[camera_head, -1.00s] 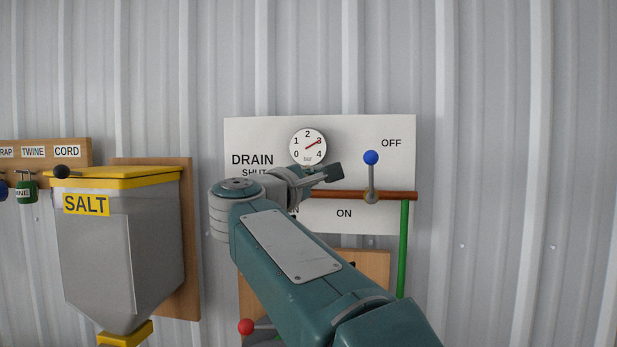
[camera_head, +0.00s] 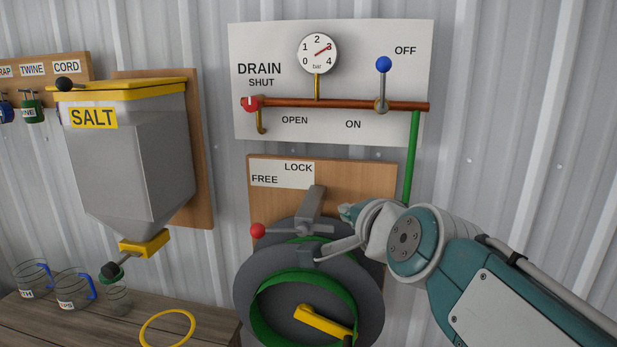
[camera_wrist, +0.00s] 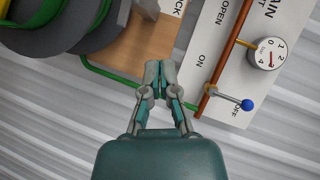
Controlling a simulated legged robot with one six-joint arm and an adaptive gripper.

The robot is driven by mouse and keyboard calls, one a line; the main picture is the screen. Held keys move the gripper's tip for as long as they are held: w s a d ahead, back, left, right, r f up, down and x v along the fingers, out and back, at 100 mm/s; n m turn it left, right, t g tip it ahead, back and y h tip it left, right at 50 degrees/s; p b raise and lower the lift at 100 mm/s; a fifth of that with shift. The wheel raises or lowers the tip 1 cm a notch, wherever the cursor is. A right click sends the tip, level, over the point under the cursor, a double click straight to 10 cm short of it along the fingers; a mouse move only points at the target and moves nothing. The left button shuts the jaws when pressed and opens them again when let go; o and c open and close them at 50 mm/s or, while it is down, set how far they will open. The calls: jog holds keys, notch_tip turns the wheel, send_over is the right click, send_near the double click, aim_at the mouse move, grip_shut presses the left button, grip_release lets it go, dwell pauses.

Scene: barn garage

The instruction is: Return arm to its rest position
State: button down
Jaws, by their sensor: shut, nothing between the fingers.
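My gripper (camera_wrist: 160,68) is shut and empty in the wrist view, its two fingers together in front of the wooden board and green pipe. In the head view my arm reaches in from the lower right, bent at the wrist, with the gripper (camera_head: 347,213) near the upper right of the hose reel (camera_head: 255,283). Part of the hand overlaps the reel in the picture; I cannot tell whether it touches it. The hand hides part of the board (camera_head: 378,175) behind.
A white sign panel (camera_head: 345,135) carries a gauge (camera_head: 318,53), a copper pipe (camera_head: 340,104), a red valve handle (camera_head: 252,103) and an upright blue-knobbed lever (camera_head: 383,65). A salt hopper (camera_head: 130,165) hangs left above a wooden bench (camera_head: 205,325) with jugs. The wall at right is clear.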

jog(key=s+d+f+n+g+h, duration=0.2)
jog(key=s+d+f+n+g, duration=0.2)
jog(key=s+f, duration=0.5)
jog(key=s+d+f+n+g+h, duration=0.2)
jog(key=s+d+f+n+g, duration=0.2)
jog(key=s+f+n, duration=0.3)
notch_tip(320, 180, down, 5)
jog(key=shift+s+d+f+n+g, duration=0.15)
jog(key=shift+s+d+n+g, duration=0.15)
jog(key=shift+s+d, duration=0.6)
jog(key=shift+s+a, duration=0.15)
jog(key=shift+a, duration=0.15)
